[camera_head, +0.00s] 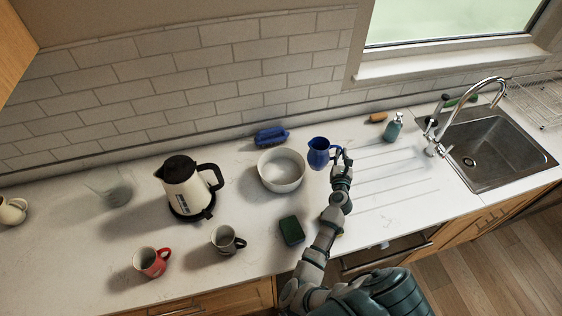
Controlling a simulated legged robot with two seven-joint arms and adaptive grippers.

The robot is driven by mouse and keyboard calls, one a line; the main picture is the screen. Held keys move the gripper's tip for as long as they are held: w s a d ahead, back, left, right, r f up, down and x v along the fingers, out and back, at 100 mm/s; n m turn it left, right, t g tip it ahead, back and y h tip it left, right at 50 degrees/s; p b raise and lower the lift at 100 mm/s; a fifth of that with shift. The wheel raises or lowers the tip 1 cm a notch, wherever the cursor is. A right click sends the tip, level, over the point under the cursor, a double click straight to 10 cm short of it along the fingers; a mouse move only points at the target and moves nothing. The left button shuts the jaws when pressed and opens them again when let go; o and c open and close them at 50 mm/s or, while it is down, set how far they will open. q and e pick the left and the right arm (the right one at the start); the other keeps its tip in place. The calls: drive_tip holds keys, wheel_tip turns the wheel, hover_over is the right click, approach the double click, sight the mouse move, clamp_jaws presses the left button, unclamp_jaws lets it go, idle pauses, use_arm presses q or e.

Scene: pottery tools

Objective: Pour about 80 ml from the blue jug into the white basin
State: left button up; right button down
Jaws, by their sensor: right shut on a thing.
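The blue jug (318,154) is just right of the white basin (282,181), close to its rim and looking roughly upright. My right gripper (340,156) is shut on the jug at its handle side, on the jug's right. I cannot tell from this angle how far the jug is above the counter. The white basin stands on the counter, and its visible inside looks pale and empty. The jug's contents cannot be made out. My left gripper is not in view.
A kettle (184,187), a grey mug (225,240) and a red mug (150,262) stand left of the basin. A soap bottle (393,128) and sink (490,160) are at right.

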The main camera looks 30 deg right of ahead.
sight(325, 143)
drive_tip(key=shift+w+a+r+n+t+b, duration=0.2)
drive_tip(key=shift+w+a+r+n+b, duration=0.15)
drive_tip(key=shift+a+r+n+b, duration=0.7)
drive_tip(key=shift+w+a+r+n+t+b, duration=0.2)
drive_tip(key=shift+w+a+r+n+b, duration=0.2)
drive_tip(key=shift+a+r+n, duration=0.8)
drive_tip(key=shift+w+a+r+n+t+b, duration=0.3)
drive_tip(key=shift+a+r+n+b, duration=0.35)
drive_tip(key=shift+n, duration=0.9)
drive_tip(key=shift+w+a+r+n+b, duration=0.3)
drive_tip(key=shift+r+n+b, duration=0.1)
drive_tip(key=shift+n, duration=0.35)
drive_tip(key=shift+w+a+r+n+b, duration=0.25)
drive_tip(key=shift+a+r+n, duration=0.1)
drive_tip(key=shift+n, duration=0.4)
drive_tip(key=shift+a+n, duration=0.3)
drive_tip(key=shift+n, duration=0.3)
drive_tip(key=shift+w+a+n+t+b, duration=0.2)
drive_tip(key=shift+w+a+n+b, duration=0.1)
drive_tip(key=shift+a+n+b, duration=0.3)
drive_tip(key=shift+w+a+n+t+b, duration=0.25)
drive_tip(key=shift+n+b, duration=0.2)
drive_tip(key=shift+n, duration=0.35)
